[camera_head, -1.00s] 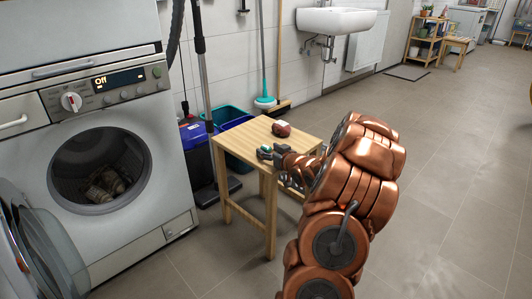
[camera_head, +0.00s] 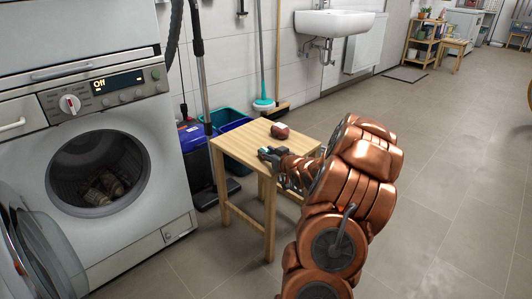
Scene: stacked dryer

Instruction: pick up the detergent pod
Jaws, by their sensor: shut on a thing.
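The detergent pod (camera_head: 264,150) looks like a small green-teal piece at the left front part of the wooden stool's top. My gripper (camera_head: 267,153) reaches in from the right and is shut on it. The fingers cover most of the pod, and it is too small to tell whether it touches the stool top or is lifted a little. The wooden stool (camera_head: 243,139) stands upright in front of the wall.
A dark red object (camera_head: 280,131) lies on the stool behind my gripper. The dryer (camera_head: 170,190) stands at the left with its round door (camera_head: 45,250) open. Bins (camera_head: 235,124), a blue container and cleaning poles stand behind the stool. The floor at the right is clear.

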